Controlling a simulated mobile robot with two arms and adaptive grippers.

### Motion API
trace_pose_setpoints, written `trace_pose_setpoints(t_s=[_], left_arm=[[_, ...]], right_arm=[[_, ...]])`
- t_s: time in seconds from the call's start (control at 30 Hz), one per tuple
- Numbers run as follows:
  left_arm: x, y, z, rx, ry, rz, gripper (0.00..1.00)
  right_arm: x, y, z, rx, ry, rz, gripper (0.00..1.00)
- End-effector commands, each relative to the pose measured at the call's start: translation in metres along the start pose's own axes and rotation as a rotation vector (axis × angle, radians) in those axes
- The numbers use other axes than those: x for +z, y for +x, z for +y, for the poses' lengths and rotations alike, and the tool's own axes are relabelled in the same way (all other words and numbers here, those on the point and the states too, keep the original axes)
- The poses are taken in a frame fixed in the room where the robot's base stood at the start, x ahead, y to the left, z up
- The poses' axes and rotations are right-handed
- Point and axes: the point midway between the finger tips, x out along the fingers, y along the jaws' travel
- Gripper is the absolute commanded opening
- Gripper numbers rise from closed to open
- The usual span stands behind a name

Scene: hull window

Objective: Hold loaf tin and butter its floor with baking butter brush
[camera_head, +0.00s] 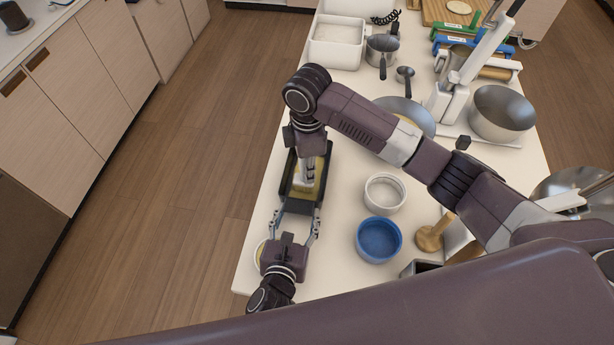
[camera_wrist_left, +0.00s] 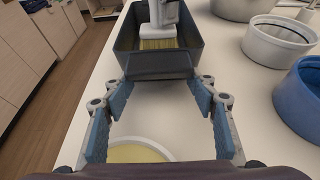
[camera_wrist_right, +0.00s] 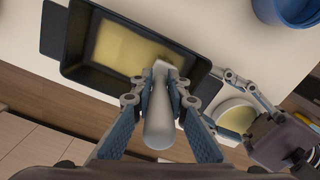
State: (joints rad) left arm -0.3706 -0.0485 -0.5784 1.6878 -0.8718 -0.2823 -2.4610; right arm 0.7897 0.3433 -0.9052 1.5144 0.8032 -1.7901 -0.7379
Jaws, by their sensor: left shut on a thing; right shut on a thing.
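The dark loaf tin (camera_head: 289,181) sits near the left edge of the white table. My left gripper (camera_head: 297,215) is shut on its near end, with fingers spread wide, as the left wrist view (camera_wrist_left: 158,84) shows. My right gripper (camera_wrist_right: 160,88) is shut on the pale handle of the baking butter brush (camera_wrist_right: 158,118). The brush points down into the tin, and its yellowish bristles (camera_wrist_left: 158,44) are at the floor. Yellow butter (camera_wrist_right: 118,48) covers much of the floor; darker areas show along the edges and near the brush. My right arm partly hides the tin in the head view.
A small bowl with yellow contents (camera_wrist_left: 130,153) stands beneath my left gripper. A white round dish (camera_head: 385,207) and a blue bowl (camera_head: 378,255) stand right of the tin. Pans, a steel bowl (camera_head: 503,112) and a white bin (camera_head: 336,55) crowd the far table.

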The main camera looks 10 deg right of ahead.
Motion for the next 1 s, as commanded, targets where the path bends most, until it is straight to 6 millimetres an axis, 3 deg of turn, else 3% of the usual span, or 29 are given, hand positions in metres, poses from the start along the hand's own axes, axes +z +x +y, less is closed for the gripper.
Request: trace_pose_setpoints(t_s=[0.23,1.0], left_arm=[[0.000,0.000,0.000,0.000,0.000,-0.001,0.08],[0.000,0.000,0.000,0.000,0.000,-0.001,0.08]], right_arm=[[0.000,0.012,0.000,-0.001,0.000,0.000,0.00],[-0.001,0.017,0.000,0.001,-0.001,0.001,0.00]])
